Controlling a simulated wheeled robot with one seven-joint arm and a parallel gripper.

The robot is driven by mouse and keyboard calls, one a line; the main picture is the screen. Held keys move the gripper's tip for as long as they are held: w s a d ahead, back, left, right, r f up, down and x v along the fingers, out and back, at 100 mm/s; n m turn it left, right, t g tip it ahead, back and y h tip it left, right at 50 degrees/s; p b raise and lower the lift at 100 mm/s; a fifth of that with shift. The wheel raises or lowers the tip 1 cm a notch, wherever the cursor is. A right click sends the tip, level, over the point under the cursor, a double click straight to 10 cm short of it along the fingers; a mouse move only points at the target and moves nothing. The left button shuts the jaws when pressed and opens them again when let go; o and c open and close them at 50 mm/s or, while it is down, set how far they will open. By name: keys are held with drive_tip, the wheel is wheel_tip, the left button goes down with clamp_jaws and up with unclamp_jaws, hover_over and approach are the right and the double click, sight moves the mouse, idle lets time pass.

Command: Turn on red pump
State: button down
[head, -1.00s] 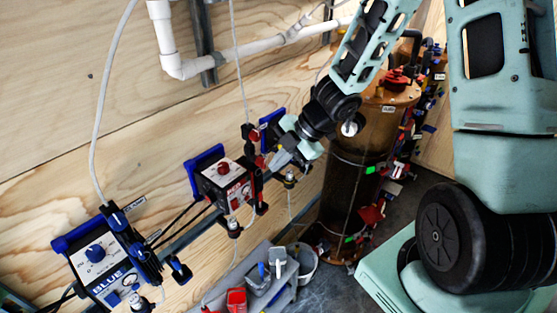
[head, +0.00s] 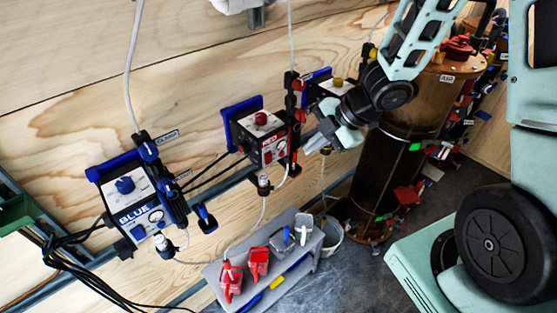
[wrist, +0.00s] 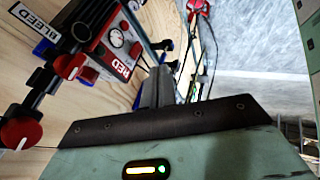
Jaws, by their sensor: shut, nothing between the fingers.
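The red pump (head: 268,152) is a box with a red knob (head: 261,118) on its pale top face, held in a blue frame on the wooden wall. In the wrist view the pump (wrist: 112,45) is at upper left, with its RED label, a round gauge and the red knob (wrist: 68,66). My gripper (head: 312,146) is just right of the pump in the head view, apart from the knob. In the wrist view the shut fingers (wrist: 158,86) are empty and lie right of the pump.
A blue pump (head: 130,205) is left of the red one. A yellow-knobbed pump (head: 334,88) is behind my gripper. Hoses and black fittings surround the pumps. A grey bench (head: 262,270) with scoops stands below; a brown cylinder (head: 388,165) stands at right.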

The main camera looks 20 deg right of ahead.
sight(269, 158)
drive_tip(key=w+a+f, duration=0.2)
drive_tip(key=f, duration=0.1)
drive_tip(key=w+a+f, duration=0.2)
drive_tip(key=w+a+f+p, duration=0.1)
drive_tip(key=w+a+f, duration=0.1)
drive_tip(key=w+f, duration=0.1)
drive_tip(key=shift+f, duration=0.35)
drive_tip(key=shift+f, duration=0.1)
drive_tip(key=b, duration=0.2)
drive_tip(key=shift+w+f+b, duration=0.15)
drive_tip(key=shift+f+b, duration=0.15)
drive_tip(key=shift+b, duration=0.05)
drive_tip(key=shift+r, duration=0.35)
drive_tip(key=shift+p, duration=0.35)
